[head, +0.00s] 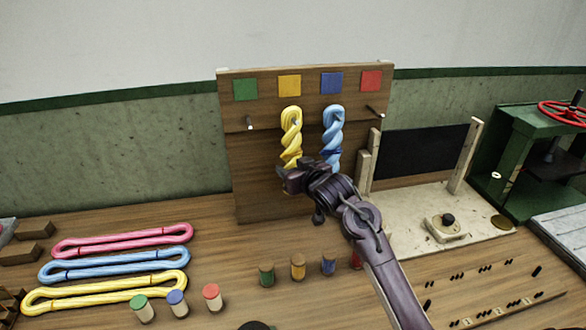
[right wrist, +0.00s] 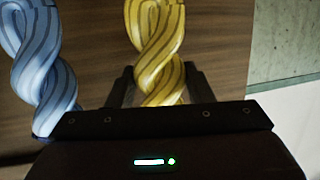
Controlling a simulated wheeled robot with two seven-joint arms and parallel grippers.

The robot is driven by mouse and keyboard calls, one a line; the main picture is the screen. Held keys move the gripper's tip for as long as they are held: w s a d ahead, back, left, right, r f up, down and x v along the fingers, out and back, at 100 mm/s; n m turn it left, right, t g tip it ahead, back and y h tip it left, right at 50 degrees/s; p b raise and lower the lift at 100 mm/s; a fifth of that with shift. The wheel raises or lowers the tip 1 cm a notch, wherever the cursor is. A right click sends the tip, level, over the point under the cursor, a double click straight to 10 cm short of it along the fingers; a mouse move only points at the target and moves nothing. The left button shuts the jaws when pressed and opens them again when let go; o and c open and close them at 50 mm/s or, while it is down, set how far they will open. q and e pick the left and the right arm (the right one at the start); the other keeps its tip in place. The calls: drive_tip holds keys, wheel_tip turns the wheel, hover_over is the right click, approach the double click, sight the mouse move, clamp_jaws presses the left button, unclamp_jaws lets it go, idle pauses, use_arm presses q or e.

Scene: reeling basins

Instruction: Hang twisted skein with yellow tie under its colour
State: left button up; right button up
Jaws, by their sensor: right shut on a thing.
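The yellow twisted skein (head: 291,135) is upright at the board, under the yellow square (head: 289,85), with its top at the peg there. A dark tie shows near its lower part. My right gripper (head: 294,178) is shut on its lower end; the yellow skein also shows between the fingers in the right wrist view (right wrist: 158,45). The blue twisted skein (head: 333,130) hangs beside it under the blue square (head: 332,82), and it shows at the left of the right wrist view (right wrist: 42,60). My left gripper is not in view.
The wooden board (head: 250,180) also has a green square (head: 245,89) and a red square (head: 371,80), each above an empty peg. Untwisted pink, blue and yellow skeins (head: 120,240) lie at left. Several colour-topped bobbins (head: 298,267) stand in front. A green press (head: 520,170) stands at right.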

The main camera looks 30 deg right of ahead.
drive_tip(key=o, duration=1.1)
drive_tip(key=shift+o, duration=0.2)
drive_tip(key=b+v, duration=0.1)
drive_tip(key=v, duration=0.7)
